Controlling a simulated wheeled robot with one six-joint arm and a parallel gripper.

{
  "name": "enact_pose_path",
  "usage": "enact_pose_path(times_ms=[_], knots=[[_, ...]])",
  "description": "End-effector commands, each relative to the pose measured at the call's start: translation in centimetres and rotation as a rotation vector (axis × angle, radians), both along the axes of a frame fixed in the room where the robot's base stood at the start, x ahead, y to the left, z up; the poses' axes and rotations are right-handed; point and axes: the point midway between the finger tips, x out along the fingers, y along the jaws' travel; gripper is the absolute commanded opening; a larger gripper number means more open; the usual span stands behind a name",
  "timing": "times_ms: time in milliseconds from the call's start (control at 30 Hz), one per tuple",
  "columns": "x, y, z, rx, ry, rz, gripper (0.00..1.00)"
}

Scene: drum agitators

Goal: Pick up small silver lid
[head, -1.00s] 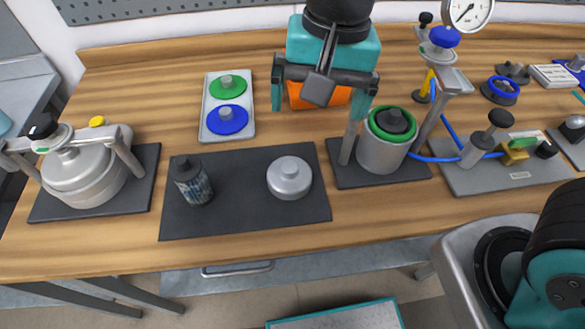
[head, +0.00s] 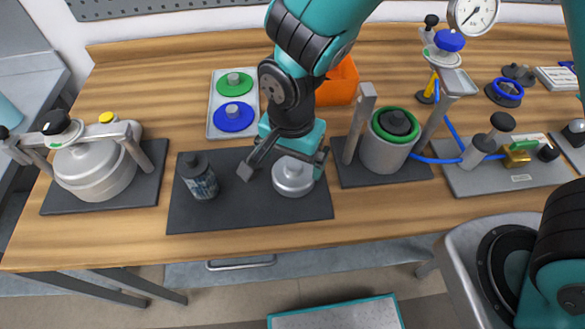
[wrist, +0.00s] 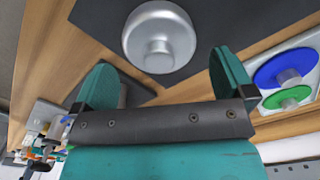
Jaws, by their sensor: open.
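The small silver lid (head: 293,180), a round metal piece with a knob on top, sits on the dark mat (head: 235,215) in the middle of the bench. In the wrist view the whole lid (wrist: 158,32) shows, just beyond the fingertips. My gripper (head: 283,170) is open and empty above the lid, its body partly covering the lid's far side in the head view. In the wrist view my gripper (wrist: 163,75) has its two teal fingers spread wide, with the lid ahead of the gap between them. No contact is visible.
A dark patterned canister (head: 198,178) stands left of the lid on the same mat. A metal drum with green ring (head: 385,150) and frame stands to the right. A tray with green and blue discs (head: 221,134) and an orange bin (head: 340,82) lie behind.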

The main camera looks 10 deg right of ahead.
Motion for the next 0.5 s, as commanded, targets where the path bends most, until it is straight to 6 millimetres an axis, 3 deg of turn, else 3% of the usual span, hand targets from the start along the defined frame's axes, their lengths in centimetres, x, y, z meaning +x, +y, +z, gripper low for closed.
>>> enact_pose_path(times_ms=[333, 500], knots=[[0.3, -0.6, -4.1, -0.003, 0.004, 0.0, 1.0], [0.3, -0.5, -5.2, -0.001, 0.002, 0.0, 1.0]])
